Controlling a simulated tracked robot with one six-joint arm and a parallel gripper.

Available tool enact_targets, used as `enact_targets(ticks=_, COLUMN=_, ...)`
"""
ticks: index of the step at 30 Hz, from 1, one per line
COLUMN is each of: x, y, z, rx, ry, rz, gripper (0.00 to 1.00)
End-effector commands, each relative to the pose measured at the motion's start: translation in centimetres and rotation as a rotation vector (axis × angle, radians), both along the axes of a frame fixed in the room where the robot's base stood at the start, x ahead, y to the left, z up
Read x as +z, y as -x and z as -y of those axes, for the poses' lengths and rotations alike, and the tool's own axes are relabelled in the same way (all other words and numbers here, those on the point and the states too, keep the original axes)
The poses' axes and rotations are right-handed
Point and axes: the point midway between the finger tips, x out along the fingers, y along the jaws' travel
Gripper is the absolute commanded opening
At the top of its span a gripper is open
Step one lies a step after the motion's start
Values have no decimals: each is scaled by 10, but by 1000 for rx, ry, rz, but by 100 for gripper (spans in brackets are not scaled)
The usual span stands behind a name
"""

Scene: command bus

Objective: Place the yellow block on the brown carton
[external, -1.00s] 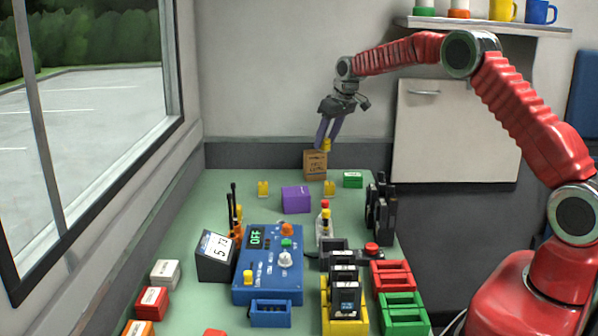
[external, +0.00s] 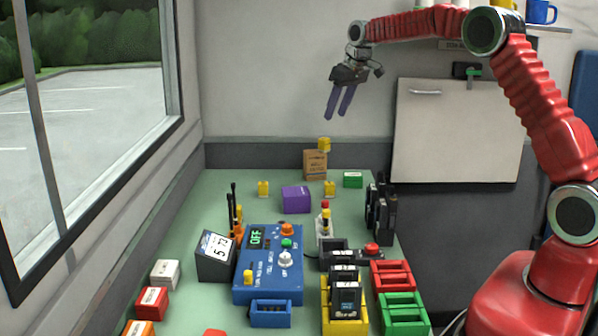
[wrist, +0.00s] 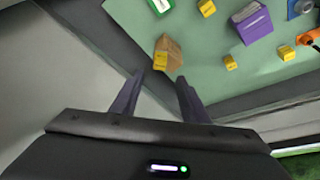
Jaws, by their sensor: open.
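The yellow block (external: 324,144) sits on top of the brown carton (external: 315,165) at the back of the green table, toward the carton's right side. In the wrist view the yellow block (wrist: 160,61) shows against the carton (wrist: 173,50), ahead of my fingers. My gripper (external: 338,113) is open and empty, above the carton and clear of the block. In the wrist view my gripper (wrist: 155,90) shows two purple fingers spread apart, with nothing between them.
A purple block (external: 296,199), two small yellow pieces (external: 263,188) and a green box (external: 353,180) stand near the carton. A blue control panel (external: 268,265) and black radios (external: 380,210) are closer to the camera. A wall cabinet (external: 458,130) is at right.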

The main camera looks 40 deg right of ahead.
Motion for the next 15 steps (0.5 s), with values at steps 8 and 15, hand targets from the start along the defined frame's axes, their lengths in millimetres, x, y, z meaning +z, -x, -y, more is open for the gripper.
enact_targets(ticks=8, x=9, y=4, z=0, rx=0, ry=0, rz=-1, gripper=42)
enact_targets(ticks=15, x=9, y=4, z=0, rx=0, ry=0, rz=0, gripper=42)
